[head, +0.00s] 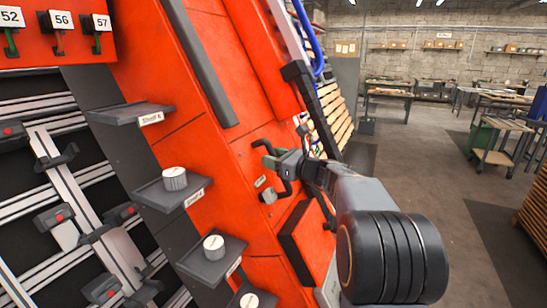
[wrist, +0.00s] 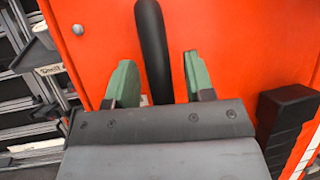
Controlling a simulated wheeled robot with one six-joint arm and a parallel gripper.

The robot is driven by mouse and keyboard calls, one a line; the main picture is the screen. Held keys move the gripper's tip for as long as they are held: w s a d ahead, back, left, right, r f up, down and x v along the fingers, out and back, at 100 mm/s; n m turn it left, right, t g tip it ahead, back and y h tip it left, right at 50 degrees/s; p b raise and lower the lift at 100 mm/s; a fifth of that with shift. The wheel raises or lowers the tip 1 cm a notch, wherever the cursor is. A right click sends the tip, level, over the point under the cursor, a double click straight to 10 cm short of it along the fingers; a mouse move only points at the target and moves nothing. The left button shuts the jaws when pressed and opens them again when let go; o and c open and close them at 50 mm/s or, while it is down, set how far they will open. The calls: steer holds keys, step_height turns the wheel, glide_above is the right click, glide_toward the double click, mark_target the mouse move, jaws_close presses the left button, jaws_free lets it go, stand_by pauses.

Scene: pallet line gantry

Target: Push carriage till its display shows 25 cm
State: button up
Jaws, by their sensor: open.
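My gripper (head: 270,157) is in front of the orange panel in the head view, its green fingers beside a bent black handle (head: 284,190). In the wrist view, my gripper (wrist: 161,82) is open. The black bar of the handle (wrist: 152,40) runs down between the two green fingers, with a gap seen on each side. Its lower end is hidden behind the gripper body. At the left of the head view, light rails (head: 60,170) carry dark clamp-like parts with red knobs (head: 58,218). I cannot tell which part is the carriage, and no readable display shows.
Small dark shelves with pale round pieces (head: 174,178) stick out left of the handle. A dark block (head: 305,240) is mounted on the panel below it. Numbered tags (head: 62,20) hang at the upper left. Open floor (head: 420,150) and workbenches lie at the right.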

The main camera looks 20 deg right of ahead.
steer(key=shift+w+a, duration=0.1)
steer(key=shift+w, duration=0.05)
jaws_close()
stand_by(0.4)
